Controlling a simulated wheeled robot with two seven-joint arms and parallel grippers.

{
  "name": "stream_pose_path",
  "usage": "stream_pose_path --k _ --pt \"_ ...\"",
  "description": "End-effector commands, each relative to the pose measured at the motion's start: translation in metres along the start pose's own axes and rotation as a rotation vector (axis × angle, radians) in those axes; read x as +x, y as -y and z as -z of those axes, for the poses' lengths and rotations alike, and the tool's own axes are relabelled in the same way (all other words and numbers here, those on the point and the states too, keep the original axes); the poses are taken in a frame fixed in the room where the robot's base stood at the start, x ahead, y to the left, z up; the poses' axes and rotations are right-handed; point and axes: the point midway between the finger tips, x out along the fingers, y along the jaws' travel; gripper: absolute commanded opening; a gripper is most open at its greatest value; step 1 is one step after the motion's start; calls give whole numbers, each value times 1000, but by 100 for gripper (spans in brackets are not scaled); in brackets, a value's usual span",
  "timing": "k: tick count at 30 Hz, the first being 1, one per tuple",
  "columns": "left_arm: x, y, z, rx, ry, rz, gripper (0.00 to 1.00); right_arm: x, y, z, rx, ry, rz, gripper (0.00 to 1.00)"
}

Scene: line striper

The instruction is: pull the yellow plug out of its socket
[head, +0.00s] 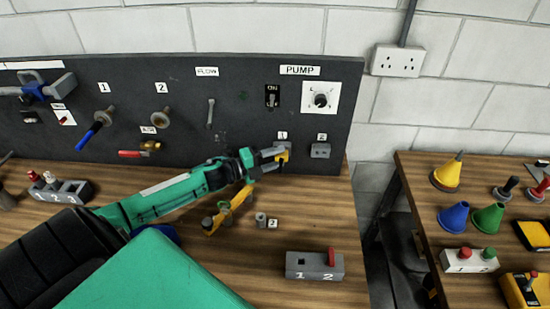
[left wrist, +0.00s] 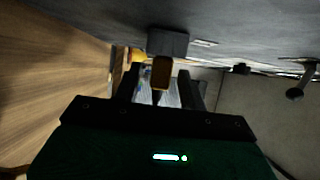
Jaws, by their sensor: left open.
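The yellow plug (head: 284,156) sits at the lower right of the dark panel, below the label 1, mostly hidden by my left gripper (head: 275,154). In the left wrist view the plug (left wrist: 162,73) looks orange-brown in shade and runs up to a grey socket block (left wrist: 168,43). My left gripper (left wrist: 160,88) is open, with one finger on each side of the plug's line. I cannot tell whether the fingers touch it. My right gripper is not in view.
A second grey socket (head: 320,150), labelled 2, is just right of the plug. A yellow-handled part (head: 228,212) and a small grey cylinder (head: 261,220) are on the bench below. A grey block with a red lever (head: 315,265) stands nearer.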

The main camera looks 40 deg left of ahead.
Motion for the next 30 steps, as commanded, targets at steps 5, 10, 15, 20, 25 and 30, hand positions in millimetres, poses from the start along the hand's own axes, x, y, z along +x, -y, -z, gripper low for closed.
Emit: stream_pose_path --k 5,10,15,20,25,30 --pt "0 0 0 0 0 0 42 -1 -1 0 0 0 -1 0" --pt "0 0 0 0 0 0 14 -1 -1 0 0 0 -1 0" --pt "0 0 0 0 0 0 0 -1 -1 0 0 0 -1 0" --pt "-1 0 1 0 0 0 0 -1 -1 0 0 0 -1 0" --pt "-2 0 5 -1 -1 -1 0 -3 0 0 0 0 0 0" --pt "-4 0 8 -2 -2 -1 0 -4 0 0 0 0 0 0"
